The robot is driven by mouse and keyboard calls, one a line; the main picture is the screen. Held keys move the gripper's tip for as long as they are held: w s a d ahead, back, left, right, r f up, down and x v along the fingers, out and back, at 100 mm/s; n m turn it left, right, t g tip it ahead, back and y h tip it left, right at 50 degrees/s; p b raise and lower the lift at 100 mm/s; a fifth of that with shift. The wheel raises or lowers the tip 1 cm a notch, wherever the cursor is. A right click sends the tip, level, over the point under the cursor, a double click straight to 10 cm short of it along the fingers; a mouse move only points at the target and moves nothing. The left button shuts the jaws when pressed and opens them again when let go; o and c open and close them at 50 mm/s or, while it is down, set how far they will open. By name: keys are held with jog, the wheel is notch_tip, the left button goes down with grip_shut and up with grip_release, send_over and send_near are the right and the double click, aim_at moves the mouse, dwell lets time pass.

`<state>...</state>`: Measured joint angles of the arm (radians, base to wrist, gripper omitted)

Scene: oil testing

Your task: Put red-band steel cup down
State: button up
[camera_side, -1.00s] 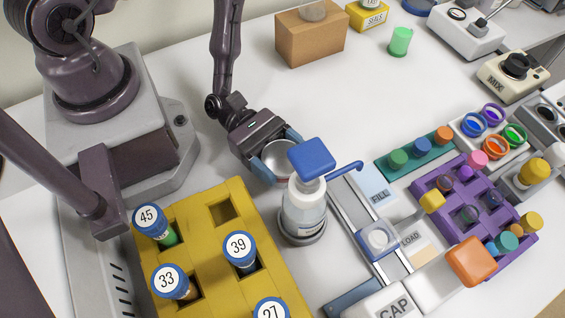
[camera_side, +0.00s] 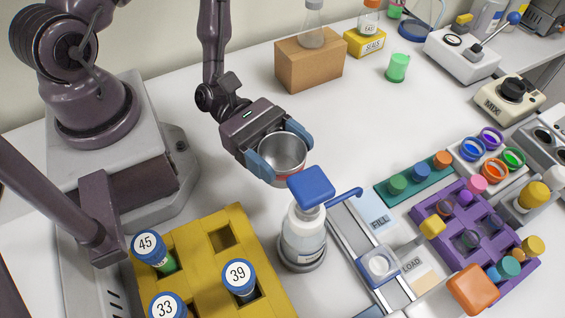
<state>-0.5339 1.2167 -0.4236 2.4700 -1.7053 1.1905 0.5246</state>
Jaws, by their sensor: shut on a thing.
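The steel cup (camera_side: 283,152) is upright between the blue fingers of my gripper (camera_side: 279,157), its open mouth facing up. A little of its red band shows low on its side, and the rest is hidden by the fingers. My gripper is shut on the cup. They are just behind the blue-topped pump bottle (camera_side: 304,232), whose head is close to the cup's lower edge in the picture. I cannot tell how far the cup is above the white table (camera_side: 350,110).
A yellow rack (camera_side: 205,255) with numbered tubes stands in front at left. A cardboard box (camera_side: 309,62) and a green cup (camera_side: 398,67) stand behind. The table between is clear.

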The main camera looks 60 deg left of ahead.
jog(key=w+a+f+n+t+y, duration=0.1)
jog(key=w+a+t, duration=0.1)
jog(key=a, duration=0.3)
jog(key=w+a+f+n+t+y, duration=0.1)
jog(key=w+a+f+n+t, duration=0.1)
jog(key=w+a, duration=0.2)
jog(key=w+a+f+n+t+y, duration=0.2)
jog(key=w+a+t, duration=0.1)
jog(key=a, duration=0.2)
jog(key=shift+w+a+f, duration=0.15)
jog(key=shift+w+a, duration=0.15)
jog(key=f, duration=0.1)
jog(key=a+f, duration=0.1)
jog(key=f, duration=0.1)
jog(key=shift+w+a+n+t, duration=0.15)
jog(key=shift+n+t, duration=0.15)
jog(key=shift+f, duration=0.25)
jog(key=shift+f, duration=0.15)
jog(key=o, duration=1)
jog(key=shift+c, duration=0.2)
jog(key=shift+r, duration=0.2)
jog(key=v, duration=1.2)
jog(key=shift+r, duration=0.15)
